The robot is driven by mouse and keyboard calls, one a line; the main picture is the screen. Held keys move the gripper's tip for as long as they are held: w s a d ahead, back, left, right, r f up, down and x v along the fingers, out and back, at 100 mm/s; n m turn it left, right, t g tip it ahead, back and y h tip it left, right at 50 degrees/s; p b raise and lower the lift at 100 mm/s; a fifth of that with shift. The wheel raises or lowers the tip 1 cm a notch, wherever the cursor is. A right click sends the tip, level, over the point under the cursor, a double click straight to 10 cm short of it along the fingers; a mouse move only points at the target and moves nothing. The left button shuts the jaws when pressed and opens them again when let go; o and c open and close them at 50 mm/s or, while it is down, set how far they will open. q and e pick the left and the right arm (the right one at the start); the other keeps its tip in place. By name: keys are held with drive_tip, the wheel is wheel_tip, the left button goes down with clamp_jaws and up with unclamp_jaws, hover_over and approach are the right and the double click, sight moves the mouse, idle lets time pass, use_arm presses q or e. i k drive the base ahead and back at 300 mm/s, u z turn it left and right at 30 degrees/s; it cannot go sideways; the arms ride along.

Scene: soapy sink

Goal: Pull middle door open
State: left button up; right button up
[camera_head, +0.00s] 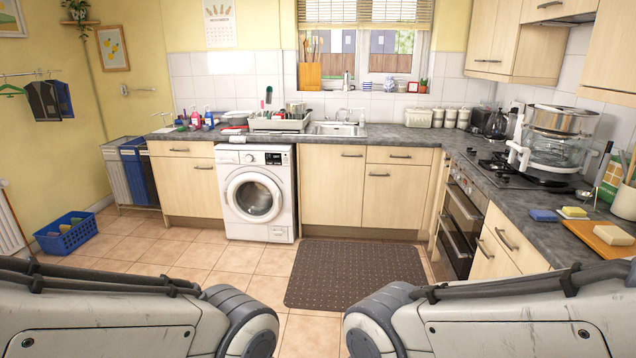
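Pale wood cabinet fronts line the back wall below the counter. One tall shut door (332,190) with a dark bar handle near its top stands just right of the white washing machine. To its right is another shut door (391,197) with a bar handle, under a drawer (400,156). A third shut door (188,190) is left of the washing machine, also under a drawer. The frame does not show which one is called the middle door. My two forearms cross the bottom corners, well short of the cabinets. Neither gripper shows.
The washing machine (255,194) stands between the cabinets. A brown mat (355,274) lies on the tiled floor before them. A blue basket (66,233) and laundry bins (130,172) are at the left. The oven (460,220) and counter run along the right.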

sight(395, 195)
drive_tip(key=u, duration=0.15)
drive_tip(key=i, duration=2)
drive_tip(key=z, duration=0.35)
drive_tip(key=i, duration=1.9)
drive_tip(key=z, duration=0.4)
drive_tip(key=i, duration=0.7)
drive_tip(key=z, duration=0.25)
